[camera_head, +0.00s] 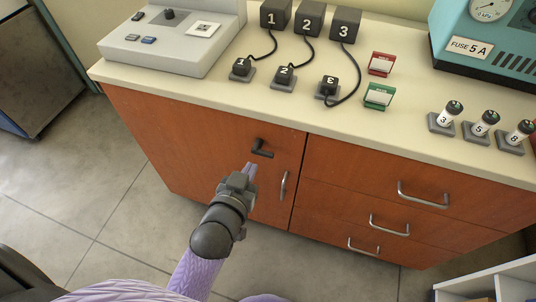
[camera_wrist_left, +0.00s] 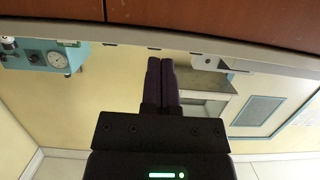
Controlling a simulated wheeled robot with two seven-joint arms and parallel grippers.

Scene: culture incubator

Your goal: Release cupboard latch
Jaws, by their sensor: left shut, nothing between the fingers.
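The cupboard door (camera_head: 190,140) is reddish-brown wood and looks shut, at the left of the cabinet. A dark latch lever (camera_head: 262,148) sits near its top right, with a silver handle (camera_head: 283,185) below. My left gripper (camera_head: 251,167) is shut and empty, with its fingertips just below and left of the latch in the head view. I cannot tell whether they touch it. In the left wrist view the two purple fingers (camera_wrist_left: 161,65) are together, and the latch does not show. My right gripper is not in view.
The pale countertop (camera_head: 220,100) overhangs above the door. It holds a grey console (camera_head: 170,45), numbered black blocks with cables, vials (camera_head: 485,122) and a teal device (camera_head: 490,45). Drawers with a handle (camera_head: 422,195) lie right of the door. Open floor (camera_head: 110,195) lies at left.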

